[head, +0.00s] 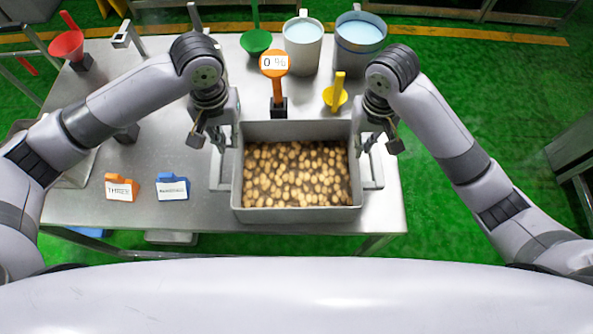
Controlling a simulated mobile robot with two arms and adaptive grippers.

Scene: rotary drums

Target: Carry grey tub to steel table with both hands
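The grey tub (298,215) is an open rectangular box, upright on the steel table (90,205) near its front right. It is filled with many small tan, potato-like pieces (297,170). A metal loop handle sticks out on its left side (220,187) and another on its right side (374,184). My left gripper (208,142) points down at the far part of the left handle, its fingers spread. My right gripper (381,144) is likewise at the far part of the right handle, fingers spread. Contact with the handles is hard to make out.
Behind the tub stand an orange sign reading 0 % (276,65), a yellow funnel (336,97), a green funnel (256,42) and two containers of bluish liquid (303,50) (359,48). Orange (121,188) and blue (172,187) label blocks lie left. Green floor (480,90) is open right.

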